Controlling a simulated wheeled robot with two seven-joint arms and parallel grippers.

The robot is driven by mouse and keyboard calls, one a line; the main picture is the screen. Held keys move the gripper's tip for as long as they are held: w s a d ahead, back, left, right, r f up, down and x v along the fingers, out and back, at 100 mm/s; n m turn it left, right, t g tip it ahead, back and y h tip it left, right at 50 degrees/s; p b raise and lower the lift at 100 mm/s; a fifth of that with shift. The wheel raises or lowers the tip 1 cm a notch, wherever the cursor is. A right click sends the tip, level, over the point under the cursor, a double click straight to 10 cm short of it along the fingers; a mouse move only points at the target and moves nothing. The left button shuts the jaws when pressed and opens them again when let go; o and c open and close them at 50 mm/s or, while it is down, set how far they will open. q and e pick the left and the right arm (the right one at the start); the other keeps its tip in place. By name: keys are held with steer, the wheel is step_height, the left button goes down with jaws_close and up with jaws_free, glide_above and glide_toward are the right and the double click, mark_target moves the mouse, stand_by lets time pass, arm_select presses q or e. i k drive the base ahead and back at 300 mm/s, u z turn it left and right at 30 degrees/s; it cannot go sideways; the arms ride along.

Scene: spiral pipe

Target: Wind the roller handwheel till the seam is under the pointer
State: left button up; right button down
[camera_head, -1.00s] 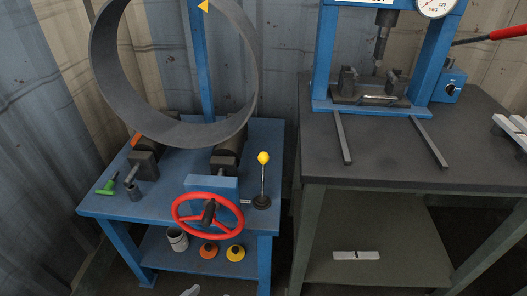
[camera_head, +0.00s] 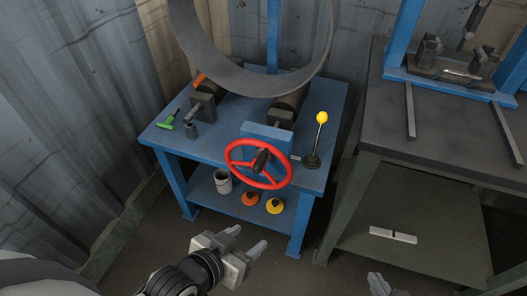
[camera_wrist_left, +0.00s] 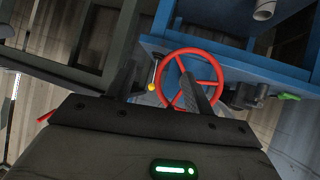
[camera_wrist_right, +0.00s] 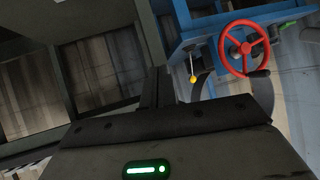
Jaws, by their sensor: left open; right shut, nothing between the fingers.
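The red handwheel (camera_head: 244,164) with its dark handle is on the front of the blue roller stand (camera_head: 230,135). It also shows in the left wrist view (camera_wrist_left: 210,67) and the right wrist view (camera_wrist_right: 246,48). The large grey pipe ring (camera_head: 255,82) rests on the dark rollers (camera_head: 286,108); its top is cut off. No seam shows, and the pointer is outside the head view. My left gripper (camera_head: 249,237) is open and empty, below and in front of the handwheel, apart from it. My right gripper (camera_head: 378,284) is shut and empty at the bottom edge, right of the stand.
A yellow-knobbed lever (camera_head: 320,135) stands right of the handwheel. A green-handled tool (camera_head: 169,120) lies on the stand's left. A cup (camera_head: 223,182) and orange and yellow items are on its lower shelf. A dark workbench (camera_head: 440,140) with a press stands at right.

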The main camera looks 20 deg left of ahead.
mark_target(258, 166)
steer(key=z, duration=1.9)
steer(key=k, duration=1.35)
steer(key=u, duration=1.9)
steer(key=i, duration=0.5)
steer(key=z, duration=0.05)
